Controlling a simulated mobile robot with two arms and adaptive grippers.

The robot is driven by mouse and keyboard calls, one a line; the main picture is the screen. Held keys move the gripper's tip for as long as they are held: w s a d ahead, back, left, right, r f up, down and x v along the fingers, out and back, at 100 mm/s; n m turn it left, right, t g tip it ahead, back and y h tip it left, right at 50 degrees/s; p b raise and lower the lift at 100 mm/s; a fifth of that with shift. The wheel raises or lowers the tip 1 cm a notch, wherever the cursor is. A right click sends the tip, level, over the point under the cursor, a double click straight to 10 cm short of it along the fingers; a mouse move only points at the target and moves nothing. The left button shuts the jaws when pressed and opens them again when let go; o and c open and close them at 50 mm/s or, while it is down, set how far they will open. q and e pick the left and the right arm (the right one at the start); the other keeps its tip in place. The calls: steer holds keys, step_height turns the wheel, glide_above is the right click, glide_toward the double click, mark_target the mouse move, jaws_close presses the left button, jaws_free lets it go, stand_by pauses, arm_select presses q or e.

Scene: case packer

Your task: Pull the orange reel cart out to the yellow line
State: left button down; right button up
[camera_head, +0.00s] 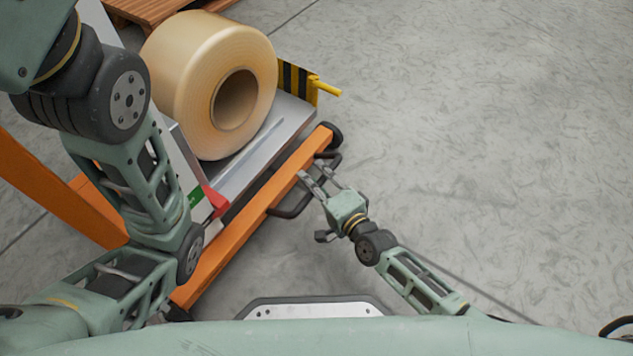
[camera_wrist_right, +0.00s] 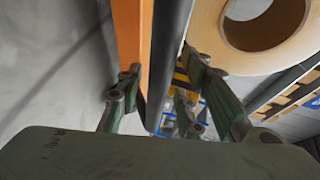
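The orange reel cart (camera_head: 236,235) stands at left centre in the head view, with an orange frame and a black looped handle (camera_head: 284,212) on its near side. A large cream reel (camera_head: 165,55) rests at its deck. My right gripper (camera_head: 314,180) is at the handle side of the cart, fingers apart. In the right wrist view the fingers (camera_wrist_right: 163,85) stand apart, with the cart's orange bar (camera_wrist_right: 128,35) and a dark bar (camera_wrist_right: 168,45) ahead; I cannot tell whether they touch. My left arm crosses the cart's left side; its gripper is out of view. No yellow floor line shows.
A yellow-and-black striped guard with a yellow bar (camera_head: 325,88) stands behind the reel. A wooden pallet (camera_head: 150,8) lies at the top left. The grey concrete floor (camera_head: 480,150) to the right is clear.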

jaws_close()
stand_by(0.4)
steer(key=shift+w+r, duration=0.1)
